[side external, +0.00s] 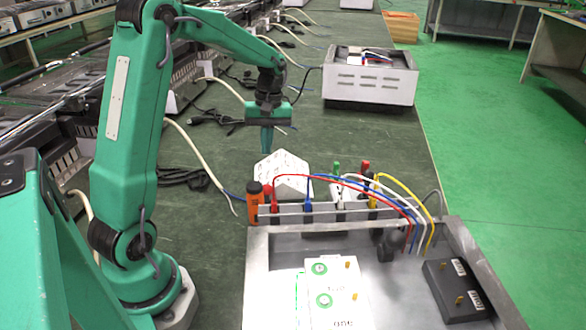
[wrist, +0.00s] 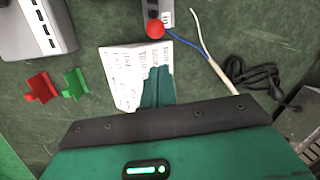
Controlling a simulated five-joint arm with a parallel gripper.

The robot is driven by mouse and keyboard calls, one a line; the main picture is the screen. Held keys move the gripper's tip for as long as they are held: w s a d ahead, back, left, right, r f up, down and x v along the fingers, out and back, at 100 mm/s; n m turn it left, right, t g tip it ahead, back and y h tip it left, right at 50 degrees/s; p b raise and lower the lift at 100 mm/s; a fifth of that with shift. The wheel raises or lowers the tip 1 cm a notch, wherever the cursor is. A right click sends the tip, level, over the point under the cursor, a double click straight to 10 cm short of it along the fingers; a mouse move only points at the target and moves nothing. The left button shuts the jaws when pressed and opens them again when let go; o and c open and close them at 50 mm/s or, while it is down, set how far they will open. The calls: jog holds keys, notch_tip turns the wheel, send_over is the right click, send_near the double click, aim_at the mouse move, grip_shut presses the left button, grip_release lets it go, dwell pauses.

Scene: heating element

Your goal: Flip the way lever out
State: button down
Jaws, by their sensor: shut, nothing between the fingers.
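No lever can be read as the way lever. Candidates are small gold levers: one (side external: 347,265) and another (side external: 354,296) on a white labelled panel (side external: 322,276), and more (side external: 460,300) on a black block (side external: 457,289) with labels too small to read. These sit in the open metal case (side external: 268,250) at the front. My gripper (side external: 267,146) is shut and empty, pointing down, behind the case and above a white printed piece (side external: 283,172). In the wrist view my fingers (wrist: 156,88) are together and cover part of that white piece (wrist: 120,72).
Several coloured plugs and wires (side external: 340,177) stand along the case's back edge. An orange-and-black post (side external: 254,200) stands at its left corner. A white box (side external: 370,78) stands farther back. Red (wrist: 42,87) and green (wrist: 75,84) pieces show in the wrist view.

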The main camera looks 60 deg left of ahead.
aim_at(266, 193)
jog(key=shift+f, duration=0.2)
dwell(0.3)
jog(key=shift+s+d+f, duration=0.15)
jog(key=shift+s+f, duration=0.1)
jog(key=shift+f, duration=1.35)
jog(key=shift+s+d+f, duration=0.2)
jog(key=shift+f, duration=1.45)
jog(key=shift+s+d+f, duration=0.15)
jog(key=shift+s+f, duration=0.1)
jog(key=shift+f, duration=1.35)
